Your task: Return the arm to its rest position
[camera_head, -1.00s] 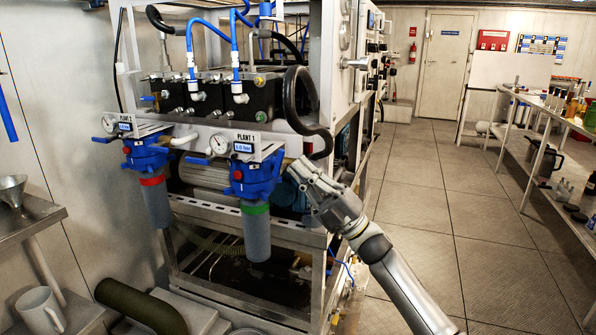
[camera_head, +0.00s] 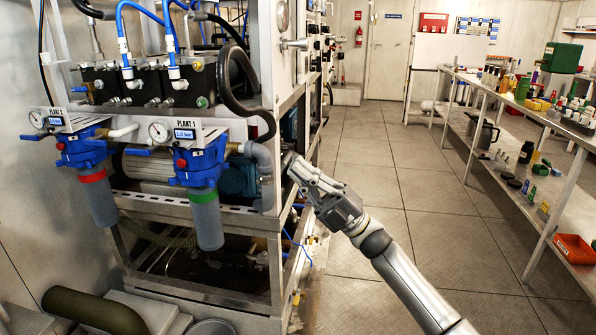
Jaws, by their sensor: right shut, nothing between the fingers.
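My right arm (camera_head: 405,280) comes in from the lower right. My right gripper (camera_head: 292,163) is shut and empty. It points up and left, in front of the right side of the machine frame, near a grey pipe elbow (camera_head: 264,160); I cannot tell whether it touches anything. The Plant 1 filter unit (camera_head: 200,165), with a blue head and a grey bowl with a green ring, hangs left of the gripper. The Plant 2 filter (camera_head: 90,165), with a red ring, hangs further left. My left gripper is not in view.
A metal frame (camera_head: 275,265) carries the watermaker. A long shelf bench (camera_head: 560,145) with bottles, tools and an orange bin (camera_head: 574,248) runs along the right. The tiled floor (camera_head: 380,180) between is clear. A white door (camera_head: 388,72) is at the back.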

